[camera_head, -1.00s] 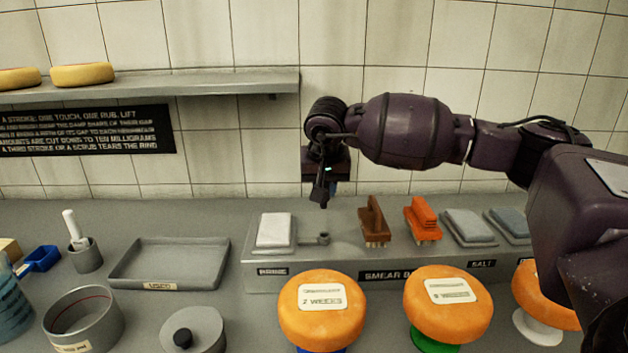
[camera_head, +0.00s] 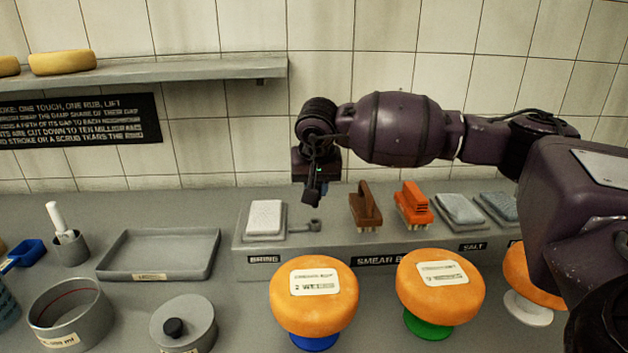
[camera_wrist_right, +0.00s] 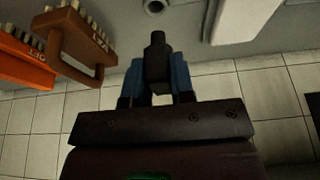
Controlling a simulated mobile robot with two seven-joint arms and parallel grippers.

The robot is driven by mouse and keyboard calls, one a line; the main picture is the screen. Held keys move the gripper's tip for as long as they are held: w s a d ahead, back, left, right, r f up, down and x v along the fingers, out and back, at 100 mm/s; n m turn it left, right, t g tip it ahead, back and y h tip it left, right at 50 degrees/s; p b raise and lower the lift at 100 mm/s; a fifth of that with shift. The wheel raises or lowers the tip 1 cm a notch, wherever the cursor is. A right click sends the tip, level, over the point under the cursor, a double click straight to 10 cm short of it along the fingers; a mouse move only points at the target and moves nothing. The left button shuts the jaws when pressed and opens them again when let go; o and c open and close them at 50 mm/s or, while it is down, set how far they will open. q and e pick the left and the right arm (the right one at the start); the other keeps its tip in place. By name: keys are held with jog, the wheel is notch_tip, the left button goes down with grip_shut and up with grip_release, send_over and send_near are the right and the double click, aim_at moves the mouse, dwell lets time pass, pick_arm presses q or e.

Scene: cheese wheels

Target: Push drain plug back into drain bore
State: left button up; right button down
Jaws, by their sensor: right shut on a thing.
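My right gripper (camera_head: 312,190) is shut on a dark drain plug, which shows clearly in the right wrist view (camera_wrist_right: 158,60) between the two blue-sided fingers. The gripper points down above the grey raised ledge. The drain bore (camera_head: 315,224), a small round grey fitting beside the white block, lies just below the gripper tip. In the right wrist view the bore (camera_wrist_right: 154,6) is a dark round hole at the top edge, beyond the plug's tip. The plug and the bore look apart. My left gripper is not in view.
The white block (camera_head: 265,217) sits left of the bore. A brown brush (camera_head: 366,204) and an orange brush (camera_head: 413,204) stand to the right. Orange cheese wheels (camera_head: 314,305) stand in front. A grey tray (camera_head: 160,274) lies left. A wall shelf (camera_head: 200,70) is above.

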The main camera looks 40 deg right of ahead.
aim_at(315, 207)
jog(key=shift+f+b, duration=0.4)
jog(key=shift+f, duration=0.85)
dwell(1.1)
jog(key=shift+f+b, duration=0.75)
jog(key=shift+f, duration=0.9)
jog(key=c, duration=0.9)
grip_release()
